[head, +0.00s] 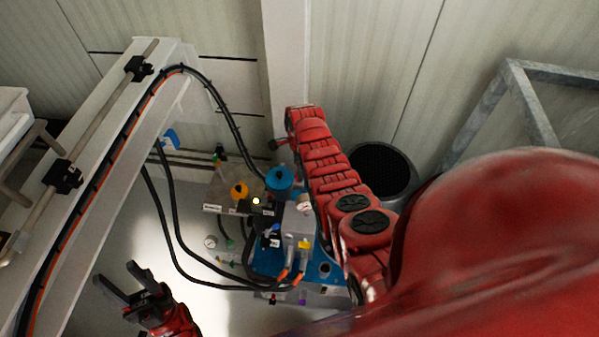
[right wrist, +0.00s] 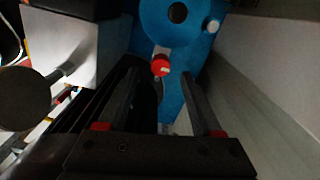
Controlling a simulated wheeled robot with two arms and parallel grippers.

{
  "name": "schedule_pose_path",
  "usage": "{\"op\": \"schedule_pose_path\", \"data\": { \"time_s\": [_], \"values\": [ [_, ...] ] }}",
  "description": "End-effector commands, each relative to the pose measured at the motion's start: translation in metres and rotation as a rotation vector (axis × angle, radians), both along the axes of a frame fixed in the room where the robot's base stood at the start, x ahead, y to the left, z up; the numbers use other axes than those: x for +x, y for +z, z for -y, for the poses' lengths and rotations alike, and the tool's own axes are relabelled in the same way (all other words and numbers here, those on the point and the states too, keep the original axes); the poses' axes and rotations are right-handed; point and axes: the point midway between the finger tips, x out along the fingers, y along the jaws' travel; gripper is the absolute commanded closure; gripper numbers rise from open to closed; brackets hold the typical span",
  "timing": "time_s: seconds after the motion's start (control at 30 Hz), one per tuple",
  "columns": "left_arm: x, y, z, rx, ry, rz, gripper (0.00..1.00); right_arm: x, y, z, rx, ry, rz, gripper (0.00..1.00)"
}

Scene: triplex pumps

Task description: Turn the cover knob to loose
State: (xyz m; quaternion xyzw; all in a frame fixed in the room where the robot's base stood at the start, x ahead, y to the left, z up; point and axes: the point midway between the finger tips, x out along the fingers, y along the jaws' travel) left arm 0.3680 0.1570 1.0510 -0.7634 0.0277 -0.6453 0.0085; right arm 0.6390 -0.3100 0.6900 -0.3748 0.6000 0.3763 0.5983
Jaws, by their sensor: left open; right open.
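A pump unit with a blue base plate (head: 325,271) stands on the floor at the middle of the head view. It carries a blue round cap (head: 280,180), a yellow-orange knob (head: 239,190) and a second yellow part (head: 304,244). In the right wrist view a small red knob (right wrist: 160,66) shows in front of a blue part (right wrist: 172,22) with a dark round hole. I cannot tell which of these is the cover knob. My right gripper (right wrist: 163,84) is open, its fingers pointing toward the red knob, apparently without touching it. My left gripper (head: 116,275) is open and empty, left of the unit.
Black hoses (head: 175,235) loop between the unit and a pale slanted beam (head: 110,165) on the left. A black round drum-like object (head: 382,170) and a grey metal frame (head: 535,105) stand at the right. A wall closes the back. Bare floor lies around my left gripper.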

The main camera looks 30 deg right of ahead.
Motion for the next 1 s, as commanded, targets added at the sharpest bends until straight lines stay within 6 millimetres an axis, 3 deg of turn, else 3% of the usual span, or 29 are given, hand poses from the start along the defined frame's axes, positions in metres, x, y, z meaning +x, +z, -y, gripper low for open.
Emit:
{"op": "schedule_pose_path", "data": {
  "time_s": [0.3, 0.77, 1.0],
  "values": [
    [0.000, -0.010, 0.000, 0.000, 0.000, 0.000, 0.50, 0.000, -0.028, -0.001, 0.002, -0.001, -0.001, 0.33],
    [0.000, -0.012, 0.000, 0.000, 0.000, 0.000, 0.50, 0.001, -0.033, 0.000, 0.000, 0.001, 0.003, 0.33],
    [0.000, -0.012, 0.000, 0.000, 0.000, 0.000, 0.50, 0.001, -0.033, 0.000, 0.000, 0.001, 0.003, 0.75]
  ]
}}
